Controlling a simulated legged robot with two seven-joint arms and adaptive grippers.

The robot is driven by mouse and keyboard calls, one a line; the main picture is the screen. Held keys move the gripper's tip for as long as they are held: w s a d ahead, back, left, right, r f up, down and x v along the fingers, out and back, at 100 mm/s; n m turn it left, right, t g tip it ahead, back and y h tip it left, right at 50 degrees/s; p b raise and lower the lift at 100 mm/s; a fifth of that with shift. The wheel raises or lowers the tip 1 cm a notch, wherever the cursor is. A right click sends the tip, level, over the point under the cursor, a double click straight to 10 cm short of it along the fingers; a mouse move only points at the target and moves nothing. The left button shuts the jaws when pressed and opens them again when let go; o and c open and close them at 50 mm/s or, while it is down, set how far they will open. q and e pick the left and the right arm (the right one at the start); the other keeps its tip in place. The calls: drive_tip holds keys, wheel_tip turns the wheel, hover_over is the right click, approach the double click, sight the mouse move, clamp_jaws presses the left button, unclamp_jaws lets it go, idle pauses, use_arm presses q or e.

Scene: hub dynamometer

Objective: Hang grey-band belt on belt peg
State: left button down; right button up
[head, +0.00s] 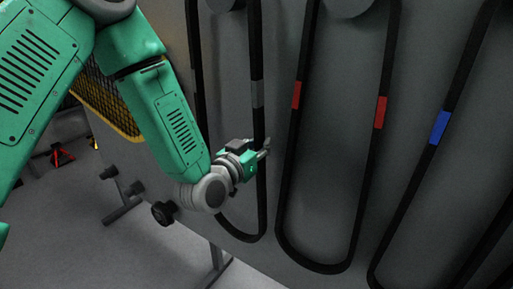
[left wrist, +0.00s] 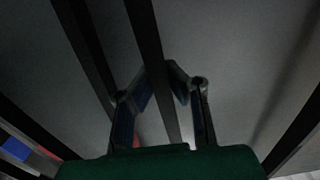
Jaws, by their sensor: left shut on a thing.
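The grey-band belt (head: 257,93) is a long black loop with a grey patch on its right strand, hanging in front of the grey panel at the left. My left gripper (head: 263,153) is at this right strand, below the grey band. In the left wrist view, a black belt strand (left wrist: 148,35) runs between the fingers of my left gripper (left wrist: 166,78), which is shut on it. A rounded grey part (head: 222,4) shows at the top edge within the loop; I cannot tell whether it is the belt peg. The belt's top is out of view. My right gripper is not in view.
A red-band belt (head: 380,112) hangs just right of the gripper, and a blue-band belt (head: 440,128) hangs farther right. A yellow-edged mesh guard (head: 105,95) is behind my left arm. Open floor (head: 110,245) shows at the lower left.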

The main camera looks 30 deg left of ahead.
use_arm(q)
drive_tip(key=w, duration=0.1)
drive_tip(key=w+f+b, duration=0.1)
drive_tip(key=w, duration=0.1)
drive_tip(key=shift+w+d+f, duration=0.15)
drive_tip(key=shift+w+f, duration=0.05)
drive_tip(key=shift+f, duration=0.05)
drive_tip(key=shift+d, duration=0.15)
idle(0.9)
drive_tip(key=shift+f, duration=0.25)
idle(0.5)
drive_tip(key=c, duration=1.2)
unclamp_jaws()
drive_tip(key=shift+s, duration=0.1)
drive_tip(key=shift+s+a, duration=0.2)
drive_tip(key=shift+s, duration=2.25)
drive_tip(key=shift+s+a+b, duration=0.2)
drive_tip(key=shift+s+b, duration=0.1)
drive_tip(key=shift+s, duration=2.15)
